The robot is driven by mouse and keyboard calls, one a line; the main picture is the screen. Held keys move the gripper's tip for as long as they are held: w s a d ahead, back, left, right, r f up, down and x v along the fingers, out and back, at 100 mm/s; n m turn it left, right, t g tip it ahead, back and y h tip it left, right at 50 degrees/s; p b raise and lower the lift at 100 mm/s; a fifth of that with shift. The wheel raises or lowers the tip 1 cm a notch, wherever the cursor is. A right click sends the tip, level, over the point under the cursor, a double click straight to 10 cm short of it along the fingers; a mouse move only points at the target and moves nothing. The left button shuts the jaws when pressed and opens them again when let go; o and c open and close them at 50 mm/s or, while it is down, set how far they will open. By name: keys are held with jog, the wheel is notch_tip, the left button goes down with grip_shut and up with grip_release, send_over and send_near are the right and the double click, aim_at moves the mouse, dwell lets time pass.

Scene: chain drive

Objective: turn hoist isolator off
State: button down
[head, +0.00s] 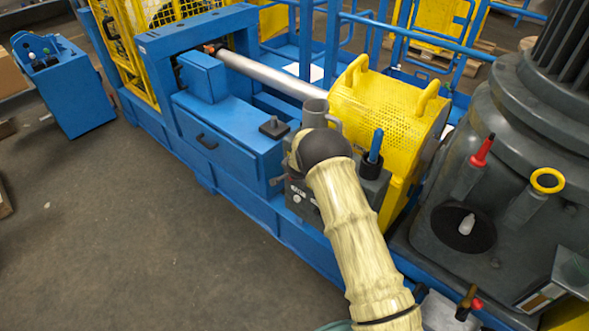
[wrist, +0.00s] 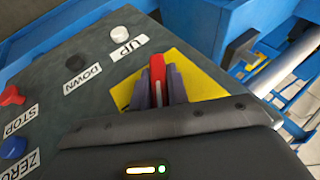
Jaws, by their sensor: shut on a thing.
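The hoist isolator shows in the wrist view as a red handle (wrist: 157,66) on a yellow plate (wrist: 197,82), set in a dark grey control panel (wrist: 92,98). My gripper (wrist: 158,86) is shut on the red handle, with a grey finger on each side of it. The lower part of the handle is hidden behind the fingers and the gripper body. In the head view my arm covers the gripper and the isolator. Part of the grey control box (head: 297,196) shows to the left of the arm.
Beside the isolator are a white UP button (wrist: 119,34), a black DOWN button (wrist: 75,62), a red STOP knob (wrist: 11,95) and a blue ZERO button (wrist: 13,147). A yellow perforated guard (head: 385,108) and a blue-handled lever (head: 376,146) stand close to my arm.

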jog(key=shift+a+n+g+h+p, duration=0.15)
jog(key=shift+n+g+h+p, duration=0.2)
jog(key=shift+g+h, duration=0.45)
jog(key=shift+f+n+g+h+b, duration=0.1)
jog(key=shift+n+g+h+b, duration=0.15)
jog(key=shift+g+h+b, duration=0.65)
jog(key=shift+h+b, duration=0.3)
jog(key=shift+b, duration=0.2)
jog(key=c, duration=1.4)
grip_release()
jog(key=shift+o, duration=0.2)
jog(key=shift+r, duration=0.2)
